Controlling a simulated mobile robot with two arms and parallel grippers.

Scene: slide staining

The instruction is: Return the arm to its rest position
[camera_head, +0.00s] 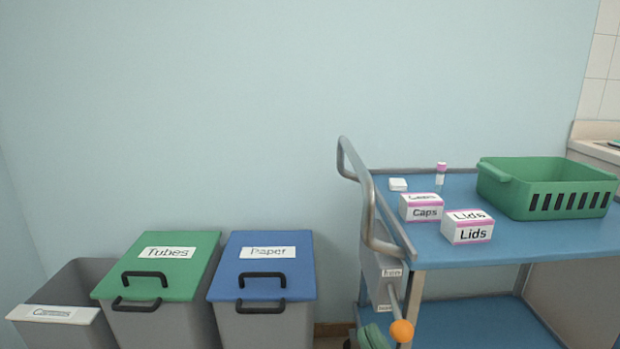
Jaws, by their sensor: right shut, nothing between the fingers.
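Neither of my grippers can be made out in the head view, and no part of my arms shows clearly. The task names no other object.
A blue-topped cart (450,185) at right carries a green basket (545,190), a Caps box (422,208), a Lids box (467,227), a small pink-capped vial (440,174) and a white block (398,184). Green-lidded (165,265), blue-lidded (265,265) and open (65,300) bins stand left.

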